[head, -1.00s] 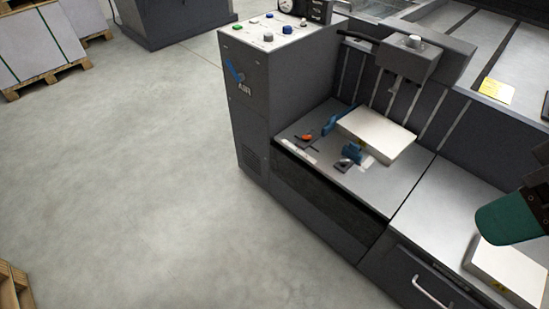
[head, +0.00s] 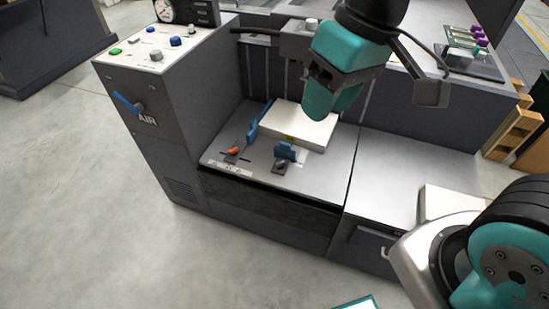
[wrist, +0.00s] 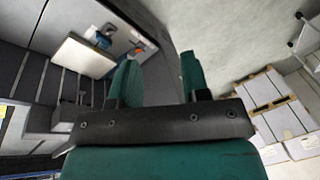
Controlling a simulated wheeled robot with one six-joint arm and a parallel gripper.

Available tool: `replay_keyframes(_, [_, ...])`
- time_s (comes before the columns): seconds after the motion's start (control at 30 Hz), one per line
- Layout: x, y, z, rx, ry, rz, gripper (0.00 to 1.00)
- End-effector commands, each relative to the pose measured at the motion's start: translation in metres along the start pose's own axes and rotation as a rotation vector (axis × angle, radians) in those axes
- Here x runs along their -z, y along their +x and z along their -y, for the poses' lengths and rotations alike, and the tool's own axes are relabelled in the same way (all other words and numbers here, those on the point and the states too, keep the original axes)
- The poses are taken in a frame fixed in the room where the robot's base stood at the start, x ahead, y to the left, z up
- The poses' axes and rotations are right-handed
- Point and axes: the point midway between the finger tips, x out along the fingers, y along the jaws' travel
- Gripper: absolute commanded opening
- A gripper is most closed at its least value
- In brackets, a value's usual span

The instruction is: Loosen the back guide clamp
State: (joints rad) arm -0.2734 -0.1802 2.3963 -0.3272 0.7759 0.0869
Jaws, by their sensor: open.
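Two blue guides stand on the grey feed table (head: 318,172) beside a white paper stack (head: 298,125). The longer, farther guide (head: 254,122) has a clamp with an orange lever (head: 233,151) near its front end. The nearer guide (head: 285,151) has a dark clamp with a grey knob (head: 280,166) at its base. My gripper (head: 328,105), with teal fingers, hangs above the right part of the stack, apart from both clamps. In the wrist view my gripper (wrist: 160,70) is open and empty, with the paper stack (wrist: 84,56) to its left.
A control cabinet (head: 190,95) with buttons, a gauge and a blue air lever (head: 126,103) stands left of the feed table. A second white stack (head: 450,201) lies at the right, partly behind my arm. Open floor (head: 90,220) lies in front and left.

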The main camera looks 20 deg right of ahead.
Motion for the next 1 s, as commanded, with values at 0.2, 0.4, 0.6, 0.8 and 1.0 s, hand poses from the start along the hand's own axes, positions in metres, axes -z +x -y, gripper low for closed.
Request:
replay_keyframes(0.2, [0.126, 0.113, -0.094, -0.286, 0.48, -0.025, 0.43])
replay_keyframes(0.4, [0.211, 0.225, -0.152, -0.503, 1.012, -0.139, 0.43])
replay_keyframes(0.6, [0.242, 0.328, -0.177, -0.613, 1.476, -0.27, 0.43])
replay_keyframes(0.8, [0.246, 0.376, -0.183, -0.643, 1.719, -0.345, 0.43])
replay_keyframes(1.0, [0.242, 0.392, -0.191, -0.649, 1.764, -0.358, 0.43])
